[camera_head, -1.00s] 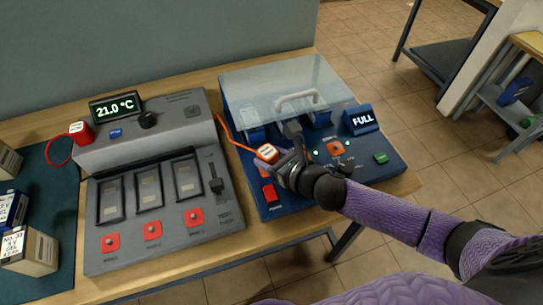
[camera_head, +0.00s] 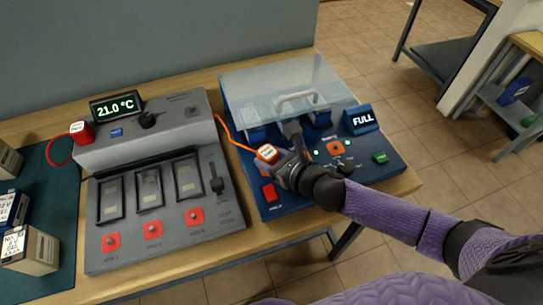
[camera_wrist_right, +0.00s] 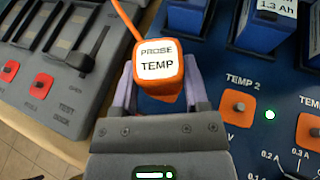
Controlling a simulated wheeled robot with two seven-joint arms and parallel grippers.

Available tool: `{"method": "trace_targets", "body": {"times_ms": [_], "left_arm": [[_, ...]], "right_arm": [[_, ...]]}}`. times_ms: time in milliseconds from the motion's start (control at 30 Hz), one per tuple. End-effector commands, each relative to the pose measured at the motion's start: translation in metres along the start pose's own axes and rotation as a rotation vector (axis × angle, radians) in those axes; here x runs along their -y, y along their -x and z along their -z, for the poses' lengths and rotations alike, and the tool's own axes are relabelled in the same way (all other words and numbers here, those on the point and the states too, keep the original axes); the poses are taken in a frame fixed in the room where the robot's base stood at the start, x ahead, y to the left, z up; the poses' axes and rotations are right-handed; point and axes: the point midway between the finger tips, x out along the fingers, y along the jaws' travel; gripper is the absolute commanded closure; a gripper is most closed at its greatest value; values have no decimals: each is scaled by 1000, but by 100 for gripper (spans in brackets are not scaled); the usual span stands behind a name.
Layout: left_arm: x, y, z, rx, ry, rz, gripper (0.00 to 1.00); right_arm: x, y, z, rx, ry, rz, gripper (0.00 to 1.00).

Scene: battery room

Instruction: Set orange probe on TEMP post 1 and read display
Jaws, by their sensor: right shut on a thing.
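The orange probe (camera_head: 267,153), with a white top label reading PROBE TEMP, is at the left part of the blue charger unit (camera_head: 270,208). My right gripper (camera_head: 278,162) is shut on it; in the right wrist view the probe (camera_wrist_right: 158,68) stands between the two fingers. The probe and fingers hide what is under it, so I cannot tell whether it sits on TEMP post 1. The TEMP 2 post (camera_wrist_right: 238,106) is an orange square to its right. The display (camera_head: 115,106) on the grey test dock reads 21.0 °C. My left gripper is not in view.
The grey test dock (camera_head: 235,220) with several red buttons stands left of the charger. A clear cover with a handle (camera_head: 297,98) spans the charger's back. A FULL sign (camera_head: 361,119) stands at its right. A red probe (camera_head: 81,132) rests on the dock's left end.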

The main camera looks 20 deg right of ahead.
Motion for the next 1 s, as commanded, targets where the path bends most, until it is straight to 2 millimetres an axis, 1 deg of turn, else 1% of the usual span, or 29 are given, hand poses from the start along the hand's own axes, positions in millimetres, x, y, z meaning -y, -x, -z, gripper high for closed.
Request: {"method": "trace_targets", "body": {"times_ms": [733,1000], "left_arm": [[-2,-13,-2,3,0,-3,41],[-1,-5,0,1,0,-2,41]], "right_arm": [[0,-6,15,0,0,0,100],[0,-3,7,1,0,0,100]]}}
